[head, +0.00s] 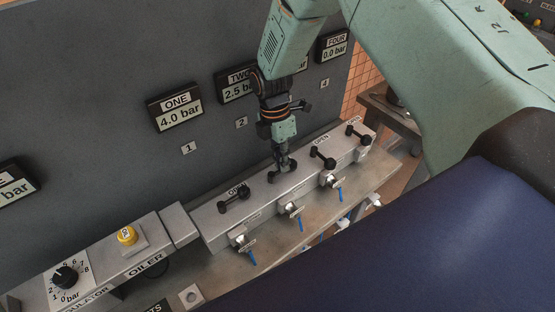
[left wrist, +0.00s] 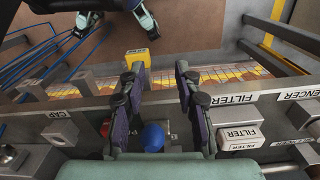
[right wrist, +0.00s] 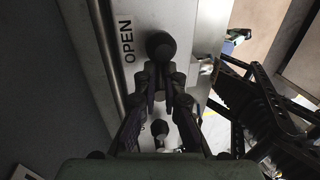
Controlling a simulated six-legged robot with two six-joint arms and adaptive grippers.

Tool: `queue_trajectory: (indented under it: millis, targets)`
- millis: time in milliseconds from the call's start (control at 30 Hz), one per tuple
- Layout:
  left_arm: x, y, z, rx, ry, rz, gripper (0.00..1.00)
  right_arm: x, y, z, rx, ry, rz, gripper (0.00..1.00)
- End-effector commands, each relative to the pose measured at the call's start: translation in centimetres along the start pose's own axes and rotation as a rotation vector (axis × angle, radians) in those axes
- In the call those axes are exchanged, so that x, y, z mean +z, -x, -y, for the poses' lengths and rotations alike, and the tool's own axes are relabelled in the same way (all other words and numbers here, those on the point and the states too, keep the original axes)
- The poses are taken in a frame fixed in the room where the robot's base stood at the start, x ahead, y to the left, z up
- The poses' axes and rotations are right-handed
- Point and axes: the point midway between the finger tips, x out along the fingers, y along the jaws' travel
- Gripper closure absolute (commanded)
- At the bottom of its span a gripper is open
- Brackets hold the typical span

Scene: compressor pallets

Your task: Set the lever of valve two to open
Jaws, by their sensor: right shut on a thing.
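The valve two lever (head: 281,175) is black and sits on the grey valve block (head: 205,222), below the TWO gauge (head: 236,86) and the number 2. My right gripper (head: 284,160) is down on this lever and shut on it. In the right wrist view, the fingertips (right wrist: 165,92) close together beside a black ball knob (right wrist: 160,46), with an OPEN label (right wrist: 126,40) to its left. The fingers hide part of the lever, so its exact angle is unclear. My left gripper (left wrist: 160,82) is open and empty, seen only in the left wrist view.
Similar black levers for valve one (head: 234,196), valve three (head: 322,157) and valve four (head: 359,134) stand close along the block. A blue knob (left wrist: 152,137) lies below my left fingers.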

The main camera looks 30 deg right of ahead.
Motion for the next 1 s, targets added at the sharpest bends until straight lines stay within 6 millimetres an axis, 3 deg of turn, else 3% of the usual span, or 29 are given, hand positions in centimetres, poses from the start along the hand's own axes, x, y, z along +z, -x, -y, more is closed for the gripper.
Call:
queue_trajectory:
  millis: [433, 467, 733, 1000]
  targets:
    - [0.01, -0.01, 0.00, 0.000, 0.000, 0.000, 0.67, 0.26, -0.31, 0.33, -0.009, 0.013, 0.004, 1.00]
    - [0.01, -0.01, 0.00, 0.000, 0.000, 0.000, 0.67, 0.26, -0.31, 0.31, -0.009, 0.013, 0.005, 0.91]
    - [0.01, -0.01, 0.00, 0.000, 0.000, 0.000, 0.67, 0.15, -0.18, 0.09, -0.005, 0.014, 0.006, 0.68]
    - [0.00, 0.01, 0.00, 0.000, 0.000, 0.000, 0.67, 0.08, -0.02, -0.04, -0.001, 0.013, 0.005, 0.67]
